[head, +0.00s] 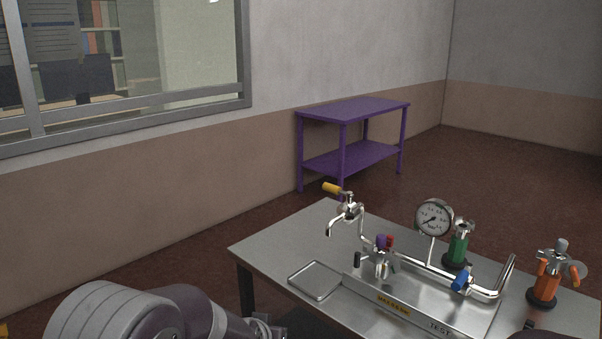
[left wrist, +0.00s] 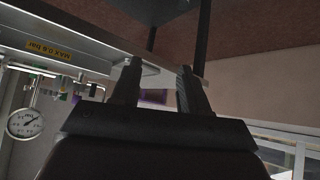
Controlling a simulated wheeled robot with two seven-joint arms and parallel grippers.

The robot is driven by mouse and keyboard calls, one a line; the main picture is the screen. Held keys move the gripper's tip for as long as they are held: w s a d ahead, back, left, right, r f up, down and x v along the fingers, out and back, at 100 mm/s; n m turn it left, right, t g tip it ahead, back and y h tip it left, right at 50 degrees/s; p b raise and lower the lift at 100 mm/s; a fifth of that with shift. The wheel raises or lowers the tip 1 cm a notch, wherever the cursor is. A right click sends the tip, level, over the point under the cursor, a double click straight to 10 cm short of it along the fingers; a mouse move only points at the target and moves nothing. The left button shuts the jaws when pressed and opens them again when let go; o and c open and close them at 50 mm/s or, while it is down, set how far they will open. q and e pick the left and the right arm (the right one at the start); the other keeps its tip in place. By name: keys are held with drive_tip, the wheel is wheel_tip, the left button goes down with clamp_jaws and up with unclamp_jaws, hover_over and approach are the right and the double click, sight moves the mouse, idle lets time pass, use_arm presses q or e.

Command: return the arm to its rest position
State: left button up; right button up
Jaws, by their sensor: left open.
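My left arm (head: 150,312) comes in at the bottom left of the head view, beside the near left edge of the metal table. Its gripper fingers are not clearly visible there. In the left wrist view my left gripper (left wrist: 158,82) is open, with its two dark fingers apart and nothing between them. The table edge shows just beyond the fingertips; whether they touch it I cannot tell. A small dark shape at the bottom right of the head view may be part of my right arm, but no right gripper shows.
The metal table (head: 268,248) carries a pipe rig with a pressure gauge (head: 434,218), a tap (head: 345,208), a green valve body (head: 458,246), an orange-handled device (head: 546,280) and a square tray (head: 315,294). A purple shelf table (head: 352,108) stands at the wall. Floor (head: 215,235) left of the table is free.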

use_arm(q)
drive_tip(key=s+a+n+g+y+p, duration=0.15)
drive_tip(key=s+a, duration=0.25)
drive_tip(key=s, duration=0.4)
drive_tip(key=s+a+g+b, duration=0.1)
drive_tip(key=s+a+g, duration=0.25)
drive_tip(key=s, duration=0.45)
drive_tip(key=s+a+g+y+p, duration=0.1)
drive_tip(key=s+a+g, duration=0.1)
drive_tip(key=s+a, duration=0.45)
wheel_tip(320, 180, up, 15)
drive_tip(key=d+p, duration=0.1)
drive_tip(key=p, duration=1.5)
drive_tip(key=shift+s+d, duration=0.3)
drive_tip(key=shift+d, duration=0.1)
drive_tip(key=shift+h, duration=0.25)
